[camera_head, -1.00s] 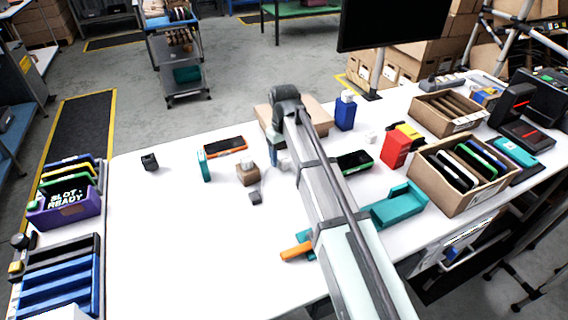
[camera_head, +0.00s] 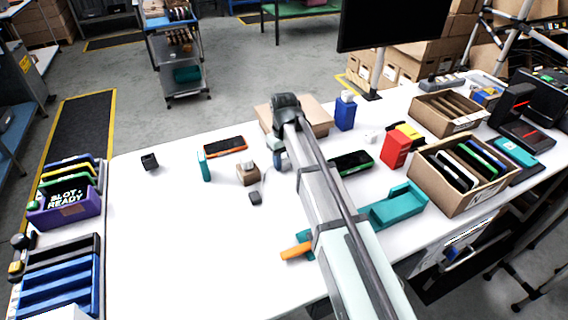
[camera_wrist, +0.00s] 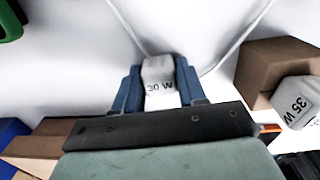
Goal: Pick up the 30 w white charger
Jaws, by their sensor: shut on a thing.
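The white charger marked "30 W" (camera_wrist: 159,72) is between the two blue fingers of my gripper (camera_wrist: 158,68) in the wrist view. The fingers are shut on its sides, and its label faces the camera. Whether it touches the table cannot be told. In the head view my gripper (camera_head: 280,159) points down near the table's middle, and my arm hides most of it and the charger.
A charger marked "35 W" (camera_wrist: 298,103) rests against or on a small brown box (camera_wrist: 272,68), close to my gripper's right. A larger brown carton (camera_head: 318,121) stands behind my gripper. A thin white cable (camera_wrist: 238,42) lies nearby. The table's left front is clear.

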